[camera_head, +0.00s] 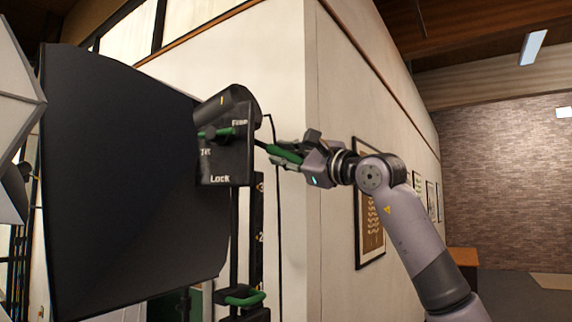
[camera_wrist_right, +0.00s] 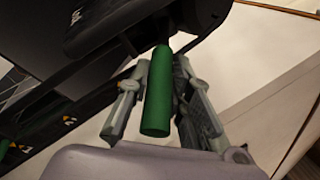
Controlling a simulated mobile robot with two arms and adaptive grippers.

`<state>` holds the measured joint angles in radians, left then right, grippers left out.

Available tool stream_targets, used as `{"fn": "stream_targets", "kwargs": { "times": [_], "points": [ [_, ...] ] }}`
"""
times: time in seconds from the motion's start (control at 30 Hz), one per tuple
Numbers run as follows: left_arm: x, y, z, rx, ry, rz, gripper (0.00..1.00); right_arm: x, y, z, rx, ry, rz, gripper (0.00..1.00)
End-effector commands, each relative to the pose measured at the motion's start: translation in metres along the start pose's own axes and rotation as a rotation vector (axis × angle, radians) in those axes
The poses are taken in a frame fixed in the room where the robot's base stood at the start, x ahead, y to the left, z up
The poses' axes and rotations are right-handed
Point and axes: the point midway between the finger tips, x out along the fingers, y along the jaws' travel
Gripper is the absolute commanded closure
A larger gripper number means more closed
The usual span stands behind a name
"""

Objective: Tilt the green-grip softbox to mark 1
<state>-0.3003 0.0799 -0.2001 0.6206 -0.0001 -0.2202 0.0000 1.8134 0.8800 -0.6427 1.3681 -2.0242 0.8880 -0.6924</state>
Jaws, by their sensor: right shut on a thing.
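The softbox (camera_head: 125,185) is a large black panel at the left of the head view. A black bracket plate (camera_head: 228,165) at its right edge reads "Free", "Tilt" and "Lock", with a small green lever (camera_head: 218,133) lying across it near "Free". My right gripper (camera_head: 284,153) is shut on the green grip (camera_wrist_right: 158,95), which sticks out from the softbox's head between the two fingers. A black scale strip (camera_head: 258,235) below shows numbers 3 and 2; marks 1 and 2 (camera_wrist_right: 68,122) show in the wrist view. Which mark the tilt meets cannot be told. My left gripper is out of view.
A second green handle (camera_head: 241,297) is low on the stand. A white faceted panel (camera_head: 15,95) stands at the far left. A pale wall corner (camera_head: 308,120) rises close behind the gripper, with framed pictures (camera_head: 369,225) beyond. Open room lies to the right.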

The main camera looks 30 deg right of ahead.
Motion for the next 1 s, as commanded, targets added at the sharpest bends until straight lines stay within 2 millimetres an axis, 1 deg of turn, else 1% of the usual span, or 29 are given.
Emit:
{"fn": "stream_targets", "kwargs": {
  "times": [0.03,0.37,0.4,0.6,0.7,1.0],
  "points": [
    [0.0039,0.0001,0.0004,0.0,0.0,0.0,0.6,0.0004,0.0049,-0.0033,0.003,0.0,0.001,1.0],
    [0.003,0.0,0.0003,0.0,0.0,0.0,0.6,0.0017,0.0051,-0.0029,0.006,-0.002,0.0,1.0],
    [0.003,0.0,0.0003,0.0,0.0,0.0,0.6,0.0017,0.0053,-0.003,0.006,-0.001,0.0,0.78],
    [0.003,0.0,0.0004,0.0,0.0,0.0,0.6,0.0015,0.0044,-0.0027,0.005,-0.002,-0.002,0.65],
    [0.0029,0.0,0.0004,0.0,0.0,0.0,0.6,0.0012,0.0036,-0.0023,0.005,-0.003,-0.003,0.6],
    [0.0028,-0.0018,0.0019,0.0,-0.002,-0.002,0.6,-0.0014,0.002,-0.0018,0.004,-0.004,-0.007,0.6]
  ]
}}
